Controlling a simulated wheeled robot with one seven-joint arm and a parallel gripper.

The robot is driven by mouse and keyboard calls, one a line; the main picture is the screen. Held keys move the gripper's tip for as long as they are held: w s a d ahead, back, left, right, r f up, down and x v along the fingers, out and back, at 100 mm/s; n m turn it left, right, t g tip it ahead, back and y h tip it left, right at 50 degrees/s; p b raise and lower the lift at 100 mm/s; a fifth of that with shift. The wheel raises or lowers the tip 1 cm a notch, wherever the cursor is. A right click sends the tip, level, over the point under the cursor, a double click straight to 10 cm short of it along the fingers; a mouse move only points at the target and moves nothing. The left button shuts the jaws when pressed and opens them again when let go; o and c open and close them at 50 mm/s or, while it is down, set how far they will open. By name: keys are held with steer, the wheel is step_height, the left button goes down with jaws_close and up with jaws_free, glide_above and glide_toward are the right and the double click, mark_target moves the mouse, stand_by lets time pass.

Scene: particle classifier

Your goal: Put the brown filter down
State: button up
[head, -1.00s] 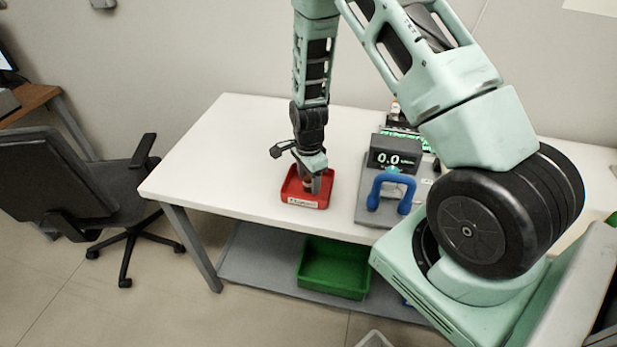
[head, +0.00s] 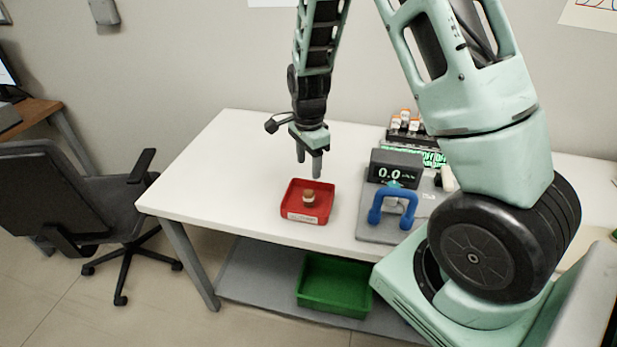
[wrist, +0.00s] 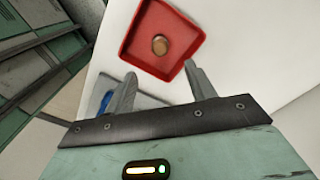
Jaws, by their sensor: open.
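The small brown filter (head: 309,197) rests upright inside the red tray (head: 290,205) on the white table. In the wrist view the filter (wrist: 160,45) shows as a small brown round top near the middle of the red tray (wrist: 135,40). My gripper (head: 309,170) is above the tray, clear of the filter, with its fingers apart and nothing between them. The wrist view shows the same two spread fingers of my gripper (wrist: 160,80).
A grey device with a 0.0 display (head: 398,170) and a blue handle (head: 393,205) stands right of the tray. Several small orange-and-white containers (head: 405,120) stand behind it. A green bin (head: 333,286) sits on the lower shelf. The table left of the tray is clear.

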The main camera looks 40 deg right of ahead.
steer(key=s+a+r+n+y, duration=0.1)
steer(key=s+a+r+n, duration=0.5)
steer(key=a, duration=0.4)
steer(key=s+a+r+n, duration=0.4)
steer(key=a+n, duration=0.4)
steer(key=a, duration=0.1)
steer(key=s+a+r+n, duration=0.2)
steer(key=s+n, duration=0.4)
steer(key=s, duration=0.1)
steer(key=s+a+r+n, duration=0.2)
steer(key=s+a+n, duration=0.1)
steer(key=s+n, duration=0.4)
steer(key=shift+s+a, duration=0.25)
steer(key=shift+a, duration=0.1)
